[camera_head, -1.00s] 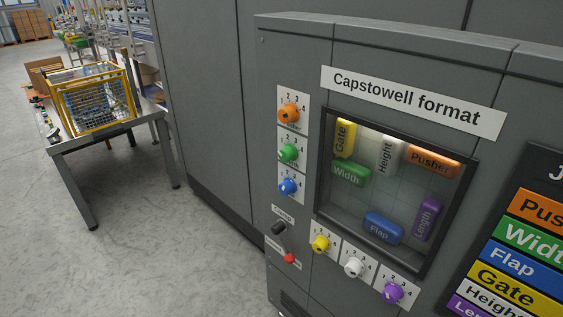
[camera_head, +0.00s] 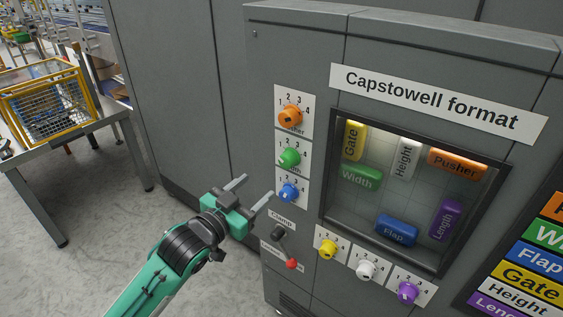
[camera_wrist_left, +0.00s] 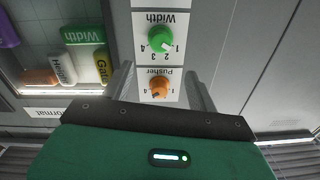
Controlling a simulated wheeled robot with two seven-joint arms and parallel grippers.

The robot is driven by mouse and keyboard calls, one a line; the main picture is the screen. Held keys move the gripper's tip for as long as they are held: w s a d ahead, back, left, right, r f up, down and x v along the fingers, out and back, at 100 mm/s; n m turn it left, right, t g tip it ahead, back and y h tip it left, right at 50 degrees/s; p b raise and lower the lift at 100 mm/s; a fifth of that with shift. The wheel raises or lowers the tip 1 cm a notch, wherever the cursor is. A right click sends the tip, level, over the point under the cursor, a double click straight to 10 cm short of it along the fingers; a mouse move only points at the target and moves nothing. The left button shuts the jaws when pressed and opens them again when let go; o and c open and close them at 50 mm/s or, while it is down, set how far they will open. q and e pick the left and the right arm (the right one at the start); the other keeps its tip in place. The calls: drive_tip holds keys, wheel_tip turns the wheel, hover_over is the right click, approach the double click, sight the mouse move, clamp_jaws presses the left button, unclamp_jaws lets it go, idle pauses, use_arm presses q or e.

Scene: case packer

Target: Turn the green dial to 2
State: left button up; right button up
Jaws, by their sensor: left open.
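The green dial (camera_head: 289,157) sits on a white plate on the grey cabinet, between the orange dial (camera_head: 290,116) above and the blue dial (camera_head: 288,192) below. It also shows in the left wrist view (camera_wrist_left: 160,40), on a plate marked "Width" with numbers 1 to 4; its exact setting is hard to read. My left gripper (camera_head: 254,190) is open and empty, in front of the cabinet and lower left of the green dial, apart from it. In the left wrist view the green dial lies beyond the gap between the fingers. My right gripper is not in view.
A clamp lever with a red knob (camera_head: 291,264) is below the blue dial. Yellow (camera_head: 328,249), white (camera_head: 366,270) and purple (camera_head: 407,292) dials line the window's lower edge. A table with a yellow wire basket (camera_head: 47,105) stands at left.

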sight(284, 163)
use_arm(q)
drive_tip(key=p+x, duration=0.2)
drive_tip(key=x, duration=0.8)
drive_tip(key=shift+w+d, duration=0.25)
drive_tip(key=shift+w+d+p, duration=0.25)
drive_tip(key=shift+w+p, duration=0.05)
drive_tip(key=shift+w, duration=0.2)
drive_tip(key=shift+d, duration=0.1)
drive_tip(key=c, duration=1)
